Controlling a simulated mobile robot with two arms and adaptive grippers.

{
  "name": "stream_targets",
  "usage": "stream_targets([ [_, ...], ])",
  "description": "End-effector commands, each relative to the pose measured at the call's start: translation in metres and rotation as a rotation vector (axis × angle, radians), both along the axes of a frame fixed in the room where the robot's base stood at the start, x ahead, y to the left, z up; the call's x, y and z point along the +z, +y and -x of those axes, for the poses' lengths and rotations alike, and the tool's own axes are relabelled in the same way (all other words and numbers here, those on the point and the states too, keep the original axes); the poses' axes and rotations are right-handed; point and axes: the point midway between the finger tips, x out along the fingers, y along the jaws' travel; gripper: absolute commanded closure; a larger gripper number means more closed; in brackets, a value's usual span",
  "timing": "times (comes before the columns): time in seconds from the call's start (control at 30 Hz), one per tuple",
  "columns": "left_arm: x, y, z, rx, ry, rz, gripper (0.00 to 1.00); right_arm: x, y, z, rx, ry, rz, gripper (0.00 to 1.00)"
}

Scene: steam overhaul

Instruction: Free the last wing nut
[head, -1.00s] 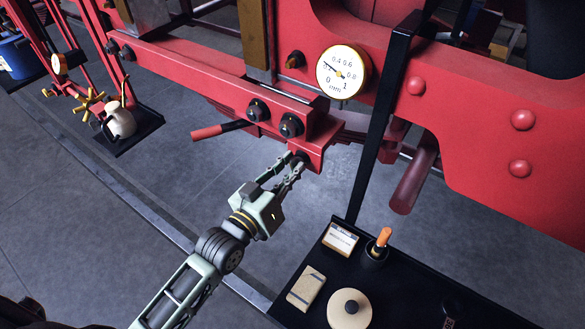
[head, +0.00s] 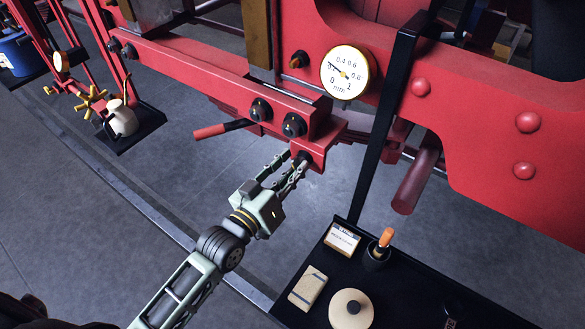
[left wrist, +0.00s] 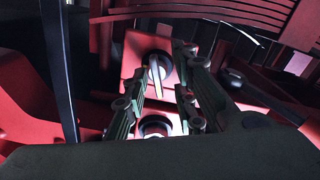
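Two dark round wing nuts, a left one (head: 260,110) and a right one (head: 293,124), sit on the face of the red beam (head: 215,85). A third dark fitting (head: 302,157) shows on the end block below them, at my left gripper (head: 294,160). The left gripper's fingers are apart, with no object held between them that I can see. In the left wrist view a dark round nut with a pale upright wing (left wrist: 157,70) lies between and beyond the fingers. Another round nut (left wrist: 155,125) shows nearer. I cannot tell whether the fingertips touch anything. My right gripper is not in view.
A dial gauge (head: 345,73) sits above right. A red-tipped lever (head: 210,131) sticks out left of the nuts. A black tray (head: 405,285) at bottom right holds a box, a block, a round lidded pot and an orange-handled tool.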

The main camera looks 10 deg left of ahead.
Motion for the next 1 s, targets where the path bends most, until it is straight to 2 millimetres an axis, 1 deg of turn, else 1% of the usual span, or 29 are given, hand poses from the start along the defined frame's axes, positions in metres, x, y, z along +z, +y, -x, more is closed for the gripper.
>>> stream_targets([
  [0.13, -0.001, 0.0, 0.002, -0.001, 0.003, 0.0, 0.75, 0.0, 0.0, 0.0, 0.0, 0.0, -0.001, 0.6],
  [0.23, -0.003, 0.003, 0.01, -0.001, 0.005, -0.001, 0.75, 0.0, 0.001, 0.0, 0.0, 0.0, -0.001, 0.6],
  [0.37, -0.003, 0.012, 0.031, -0.001, 0.006, -0.003, 0.75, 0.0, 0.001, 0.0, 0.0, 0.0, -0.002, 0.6],
  [0.6, -0.003, 0.032, 0.078, -0.001, 0.007, -0.001, 0.75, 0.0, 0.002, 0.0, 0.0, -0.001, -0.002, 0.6],
  [0.7, -0.003, 0.039, 0.092, 0.0, 0.006, 0.0, 0.75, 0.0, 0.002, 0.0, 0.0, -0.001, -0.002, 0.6],
  [0.83, -0.002, 0.044, 0.104, 0.001, 0.004, 0.001, 0.75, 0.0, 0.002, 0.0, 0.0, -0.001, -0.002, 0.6],
  [1.0, -0.001, 0.047, 0.11, 0.0, 0.001, 0.002, 0.75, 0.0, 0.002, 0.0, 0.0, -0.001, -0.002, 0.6],
])
